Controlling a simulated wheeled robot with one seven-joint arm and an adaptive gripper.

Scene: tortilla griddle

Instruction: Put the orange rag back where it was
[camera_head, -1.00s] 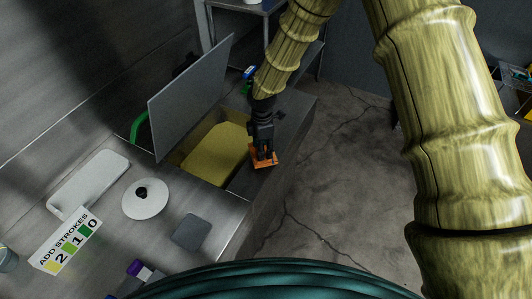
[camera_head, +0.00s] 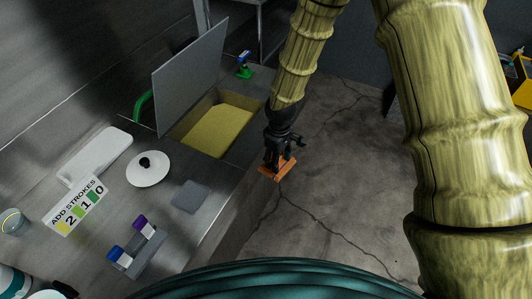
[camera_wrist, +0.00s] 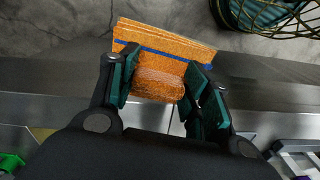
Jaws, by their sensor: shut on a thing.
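My gripper (camera_head: 279,162) is shut on the orange rag (camera_head: 277,172). In the head view it holds the rag off the front edge of the steel counter, with the floor behind it. In the wrist view the rag (camera_wrist: 168,50) shows orange with a dark blue stripe, pinched between the two green-padded fingers (camera_wrist: 159,85). Part of the rag is hidden between the fingers. A grey square pad (camera_head: 191,197) lies bare on the counter near its front edge, to the left of my gripper.
An open box with a yellow inside (camera_head: 218,129) and raised grey lid (camera_head: 190,75) is set in the counter. A white lid (camera_head: 148,170), a sign (camera_head: 76,207) and a holder with blue and purple items (camera_head: 146,252) are on the counter. The floor (camera_head: 335,190) is clear.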

